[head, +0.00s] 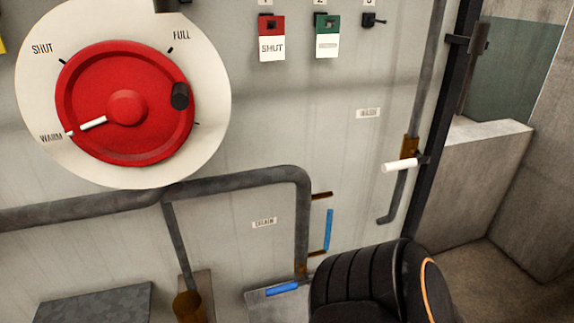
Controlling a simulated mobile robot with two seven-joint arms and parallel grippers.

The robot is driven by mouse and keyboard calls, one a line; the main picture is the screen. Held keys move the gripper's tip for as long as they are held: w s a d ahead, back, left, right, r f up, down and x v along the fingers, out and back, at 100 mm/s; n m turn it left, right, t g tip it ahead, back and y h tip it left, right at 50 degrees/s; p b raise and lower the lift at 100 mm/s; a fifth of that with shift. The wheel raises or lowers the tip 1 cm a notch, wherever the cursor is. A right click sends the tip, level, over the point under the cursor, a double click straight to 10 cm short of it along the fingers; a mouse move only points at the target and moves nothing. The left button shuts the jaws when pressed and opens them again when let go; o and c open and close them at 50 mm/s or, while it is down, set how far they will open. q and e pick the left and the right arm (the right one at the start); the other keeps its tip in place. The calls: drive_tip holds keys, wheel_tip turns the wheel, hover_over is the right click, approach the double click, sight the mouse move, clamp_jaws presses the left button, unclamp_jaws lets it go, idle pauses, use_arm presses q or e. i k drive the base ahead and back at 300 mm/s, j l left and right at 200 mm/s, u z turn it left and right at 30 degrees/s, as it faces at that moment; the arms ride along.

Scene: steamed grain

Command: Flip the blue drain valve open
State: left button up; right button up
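A blue bar (328,230) stands nearly upright beside the grey pipe's downward run, right of a small label (264,222) that seems to read DRAIN. Short brown pieces lie near its upper and lower ends. A second blue bar (282,289) lies nearly level lower down, left of the pipe's foot. I cannot tell which bar is the drain valve's handle, or how they are joined. A black ribbed part with an orange line, seemingly my arm, covers the lower middle right and may hide part of the valve area. Neither gripper is in view.
A red handwheel (125,105) sits on a white dial with its pointer near WARM. A grey pipe (235,180) crosses the wall. Red (271,25) and green (327,25) tags hang above. A white-handled lever (400,165) is at right, beside a dark post (440,120).

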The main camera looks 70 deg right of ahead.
sight(293, 285)
drive_tip(key=z, duration=0.4)
drive_tip(key=j+z, duration=0.15)
drive_tip(key=z, duration=0.25)
drive_tip(key=j+z, duration=0.1)
drive_tip(key=z, duration=0.3)
